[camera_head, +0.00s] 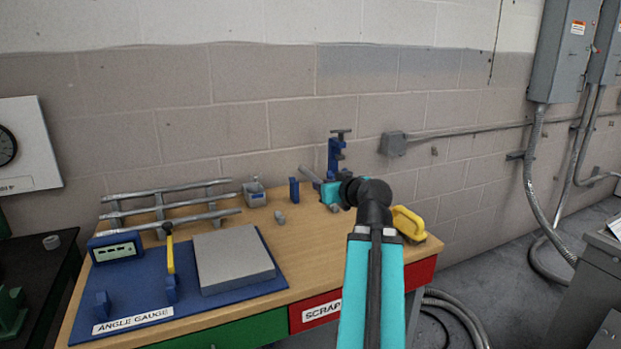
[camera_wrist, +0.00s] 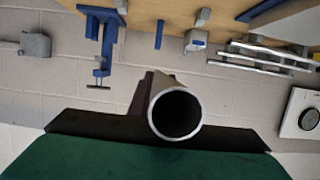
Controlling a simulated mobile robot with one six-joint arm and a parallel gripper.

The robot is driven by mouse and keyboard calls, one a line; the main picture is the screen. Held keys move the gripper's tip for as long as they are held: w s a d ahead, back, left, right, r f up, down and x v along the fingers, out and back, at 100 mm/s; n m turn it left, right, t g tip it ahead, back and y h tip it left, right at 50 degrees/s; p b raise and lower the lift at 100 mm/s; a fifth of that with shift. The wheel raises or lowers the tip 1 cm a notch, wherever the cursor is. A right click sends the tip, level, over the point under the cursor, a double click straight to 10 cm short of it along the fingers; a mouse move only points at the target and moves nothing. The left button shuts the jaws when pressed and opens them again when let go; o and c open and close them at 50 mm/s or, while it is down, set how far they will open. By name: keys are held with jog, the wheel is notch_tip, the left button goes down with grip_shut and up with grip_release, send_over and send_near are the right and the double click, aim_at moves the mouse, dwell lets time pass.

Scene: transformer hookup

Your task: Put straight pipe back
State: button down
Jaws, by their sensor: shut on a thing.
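A grey straight pipe (camera_head: 309,176) points up and left from my gripper (camera_head: 325,187) above the right part of the wooden workbench. In the wrist view the pipe (camera_wrist: 174,113) shows nearly end-on, its round open end facing the camera. My gripper is shut on the pipe; the arm hides much of its far side in the head view. A grey rack (camera_head: 160,215) with long pipes lying across its posts stands at the bench's back left. It also shows in the upside-down wrist view (camera_wrist: 262,50), apart from the held pipe.
A blue vise (camera_head: 335,155) stands behind my gripper. A small grey bin (camera_head: 254,193), a blue upright block (camera_head: 294,190) and a small grey piece (camera_head: 280,217) lie between rack and gripper. A blue angle-gauge board (camera_head: 260,285) fills the front left. A yellow handle (camera_head: 409,223) sits right.

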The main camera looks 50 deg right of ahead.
aim_at(318, 179)
jog(key=shift+w+d+p, duration=0.35)
jog(key=shift+w+p, duration=0.35)
jog(key=shift+p, duration=1.05)
jog(key=shift+w+d+p, duration=0.35)
jog(key=shift+w+p, duration=0.4)
jog(key=shift+p, duration=1.05)
jog(key=shift+w+d+p, duration=0.35)
jog(key=shift+w+p, duration=0.35)
jog(key=shift+p, duration=1.05)
jog(key=x, duration=0.2)
jog(key=p+x, duration=0.1)
jog(key=x, duration=0.2)
jog(key=r+x, duration=0.1)
jog(key=x, duration=0.2)
jog(key=shift+d+p, duration=0.4)
jog(key=shift+d, duration=0.05)
notch_tip(318, 179, down, 3)
jog(key=shift+f+p, duration=0.25)
jog(key=shift+p, duration=0.15)
jog(key=shift+f+b, duration=0.6)
jog(key=shift+b, duration=0.4)
jog(key=c, duration=1.6)
grip_release()
